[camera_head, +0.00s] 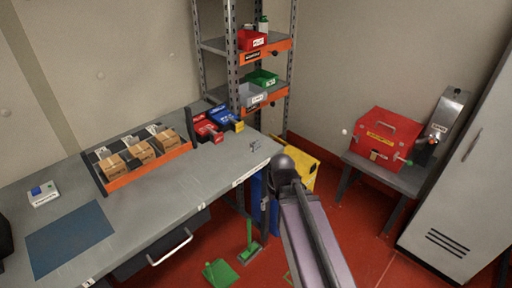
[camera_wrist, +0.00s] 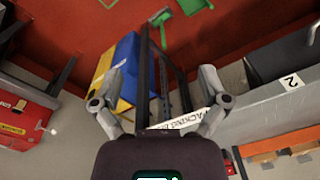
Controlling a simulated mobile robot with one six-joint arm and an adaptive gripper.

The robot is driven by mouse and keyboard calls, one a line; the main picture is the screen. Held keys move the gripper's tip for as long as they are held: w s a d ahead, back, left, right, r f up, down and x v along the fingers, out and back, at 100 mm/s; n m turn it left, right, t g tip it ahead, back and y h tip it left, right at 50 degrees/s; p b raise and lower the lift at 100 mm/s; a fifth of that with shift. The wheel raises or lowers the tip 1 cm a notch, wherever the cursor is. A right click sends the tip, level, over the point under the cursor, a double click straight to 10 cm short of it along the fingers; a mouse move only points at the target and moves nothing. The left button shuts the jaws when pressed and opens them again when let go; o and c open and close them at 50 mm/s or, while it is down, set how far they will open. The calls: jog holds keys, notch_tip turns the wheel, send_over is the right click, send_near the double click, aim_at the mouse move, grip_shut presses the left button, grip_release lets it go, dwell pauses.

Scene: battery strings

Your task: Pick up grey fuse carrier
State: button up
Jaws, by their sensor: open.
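A small grey object (camera_head: 255,146), which may be the grey fuse carrier, lies on the grey bench (camera_head: 207,172) near its right end in the head view. It is too small there to make out its shape. I cannot make it out in the wrist view. My gripper (camera_wrist: 163,76) is open in the wrist view, with nothing seen between its fingers. The wrist view looks past the bench edge down to the red floor. In the head view my arm stands in front of the bench's right end, and the fingers are hidden.
Red and blue boxes (camera_head: 226,118) and a tray of cartons (camera_head: 149,175) stand on the bench. A shelf rack (camera_head: 217,46) with bins rises behind. A yellow bin (camera_head: 302,172) stands below. A green dustpan (camera_head: 219,272) lies on the floor. A red case (camera_head: 384,138) is at right.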

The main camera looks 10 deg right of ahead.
jog(key=w+n+t+y+b, duration=0.1)
jog(key=w+n+t+y, duration=0.15)
jog(key=w, duration=0.55)
jog(key=n+t+y+b, duration=0.2)
jog(key=t+b, duration=0.1)
jog(key=t, duration=0.5)
send_near(257, 143)
jog(key=v, duration=0.3)
jog(key=shift+s+d+r, duration=0.1)
jog(key=shift+s, duration=0.1)
jog(key=b+x, duration=0.3)
jog(key=x, duration=0.4)
jog(key=shift+w+f, duration=0.25)
jog(key=shift+w, duration=0.05)
jog(key=shift+w+a+f+b, duration=0.1)
jog(key=shift+w+a+b, duration=0.15)
jog(key=shift+w+b, duration=0.15)
